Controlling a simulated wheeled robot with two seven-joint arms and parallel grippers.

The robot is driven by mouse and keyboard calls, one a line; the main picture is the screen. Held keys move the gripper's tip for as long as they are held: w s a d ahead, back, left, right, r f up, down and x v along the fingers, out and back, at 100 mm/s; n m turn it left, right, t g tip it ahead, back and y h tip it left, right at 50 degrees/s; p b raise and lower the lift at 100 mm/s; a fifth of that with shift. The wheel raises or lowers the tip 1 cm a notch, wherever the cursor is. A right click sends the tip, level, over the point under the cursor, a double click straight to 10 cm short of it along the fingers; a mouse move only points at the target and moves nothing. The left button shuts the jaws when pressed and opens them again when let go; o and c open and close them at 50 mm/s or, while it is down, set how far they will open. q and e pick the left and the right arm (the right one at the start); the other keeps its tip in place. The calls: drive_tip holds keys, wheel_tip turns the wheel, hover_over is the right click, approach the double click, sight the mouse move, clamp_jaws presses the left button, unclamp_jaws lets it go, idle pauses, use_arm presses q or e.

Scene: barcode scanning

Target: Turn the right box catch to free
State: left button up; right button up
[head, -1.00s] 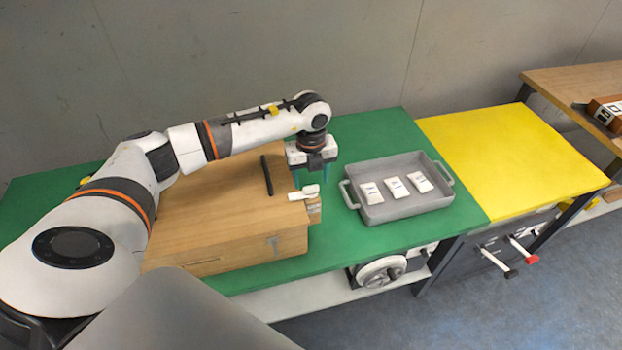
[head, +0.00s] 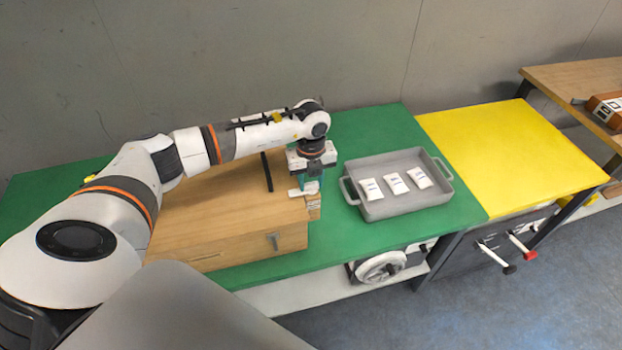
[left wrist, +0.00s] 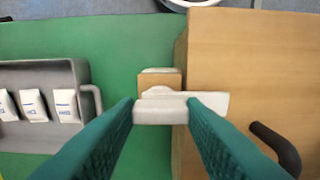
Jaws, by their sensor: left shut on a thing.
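The wooden box (head: 235,220) stands on the green table top. Its right catch (head: 298,193) is a white lever at the box's right end, lying across the edge. My left gripper (head: 311,186) points down at the catch, and its teal fingers are partly hidden in the head view. In the left wrist view, the teal fingers (left wrist: 162,106) are on either side of the white catch (left wrist: 180,104), shut on it. The lever lies crosswise, reaching from the small wooden block beside the box onto the box top. My right gripper is not in view.
A grey tray (head: 408,209) with three white labelled packets stands right of the box. A dark bar handle (head: 267,172) rises from the box top near the gripper. A yellow table top (head: 520,155) lies clear farther right.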

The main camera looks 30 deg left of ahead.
use_arm(q)
drive_tip(key=m+b, duration=0.3)
drive_tip(key=m, duration=0.1)
drive_tip(key=shift+f, duration=0.1)
drive_tip(key=m+b, duration=0.3)
drive_tip(key=m, duration=0.2)
drive_tip(key=m+b, duration=0.3)
drive_tip(key=m, duration=0.1)
drive_tip(key=shift+m, duration=0.4)
drive_tip(key=shift+r+m+b, duration=0.2)
drive_tip(key=shift+m+b, duration=0.7)
drive_tip(key=shift+m, duration=1.1)
drive_tip(key=o, duration=1)
